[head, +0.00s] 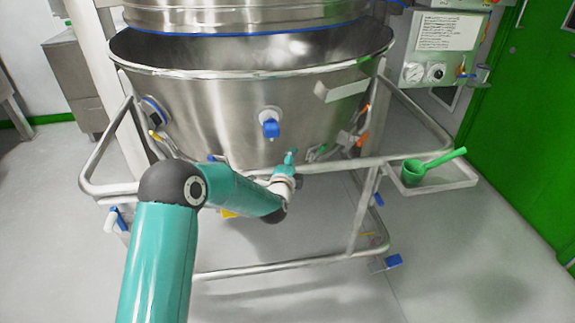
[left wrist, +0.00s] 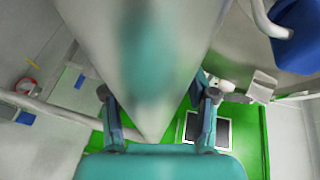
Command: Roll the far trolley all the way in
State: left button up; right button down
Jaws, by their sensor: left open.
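The trolley (head: 405,155) is a tubular steel frame carrying a large steel bowl (head: 215,115), below a steel cylinder with a blue ring. A front rail runs across below the bowl, and blue-pedalled feet show low down. My left gripper (head: 290,160) is at the middle of this rail, close in front of the bowl; I cannot tell whether it touches either. In the left wrist view the left gripper (left wrist: 158,110) has its fingers spread, with a shiny steel surface reflecting teal beyond them. My right gripper is not in view.
A green scoop (head: 425,168) lies in a small tray at the trolley's right. A panel with gauges (head: 425,72) stands behind at right, beside a green door (head: 525,130). A steel cabinet (head: 75,80) stands at left. The floor in front at right is clear.

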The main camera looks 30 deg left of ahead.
pick_arm(q)
jog(key=v, duration=1.2)
